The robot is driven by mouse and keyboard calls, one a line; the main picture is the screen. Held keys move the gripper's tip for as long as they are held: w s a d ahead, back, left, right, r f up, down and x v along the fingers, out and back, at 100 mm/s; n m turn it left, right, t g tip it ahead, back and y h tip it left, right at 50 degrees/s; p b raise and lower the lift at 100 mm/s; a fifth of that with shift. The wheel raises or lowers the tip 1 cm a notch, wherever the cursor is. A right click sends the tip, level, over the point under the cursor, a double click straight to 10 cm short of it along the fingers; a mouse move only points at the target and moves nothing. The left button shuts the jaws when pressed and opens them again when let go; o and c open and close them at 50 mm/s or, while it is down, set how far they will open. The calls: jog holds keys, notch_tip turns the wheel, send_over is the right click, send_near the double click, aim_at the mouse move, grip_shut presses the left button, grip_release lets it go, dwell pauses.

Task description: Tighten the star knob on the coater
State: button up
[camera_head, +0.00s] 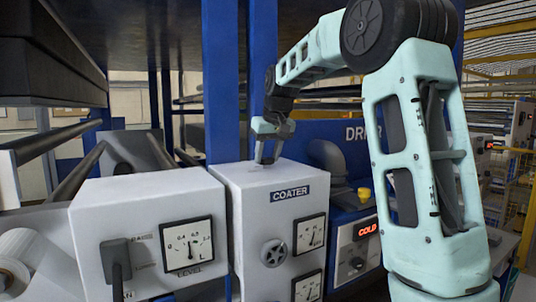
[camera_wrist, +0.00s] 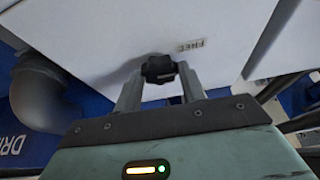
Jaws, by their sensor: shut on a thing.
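The coater (camera_head: 258,183) is a white box with a "COATER" label, standing in the middle of the head view. My gripper (camera_head: 267,160) reaches down onto its top face from behind my arm. In the wrist view, the black lobed star knob (camera_wrist: 158,67) sits against the white face between my two grey fingertips (camera_wrist: 160,78), and my gripper is shut on it.
A grey handwheel (camera_head: 273,253) and dial gauges (camera_head: 310,234) are on the coater's front. A white level box (camera_head: 150,225) stands to the left. The blue dryer (camera_head: 345,140) with a grey elbow pipe (camera_head: 327,160) stands to the right. A blue post (camera_head: 228,80) rises behind.

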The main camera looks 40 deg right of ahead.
jog(key=m, duration=0.2)
jog(key=m+h, duration=0.1)
jog(key=m, duration=0.1)
jog(key=shift+w+a+g+h, duration=0.15)
jog(key=shift+a+g+h, duration=0.05)
jog(key=shift+g+h, duration=0.1)
jog(key=m, duration=0.2)
jog(key=m+g+h, duration=0.1)
jog(key=m, duration=0.1)
jog(key=shift+w+a+r+m, duration=0.1)
jog(key=shift+w+m, duration=0.05)
jog(key=shift+m, duration=0.15)
jog(key=m, duration=0.1)
jog(key=m+g+p, duration=0.1)
jog(key=m, duration=0.1)
jog(key=m+g, duration=0.1)
jog(key=m, duration=0.1)
jog(key=shift+w+h+p, duration=0.25)
jog(key=shift+h+p, duration=0.1)
jog(key=shift+h, duration=0.05)
jog(key=shift+m+g+p, duration=0.5)
jog(key=shift+m+g, duration=0.2)
jog(key=shift+m, duration=0.8)
jog(key=shift+w, duration=0.1)
jog(key=o, duration=1)
jog(key=v, duration=1.7)
jog(key=shift+r, duration=0.2)
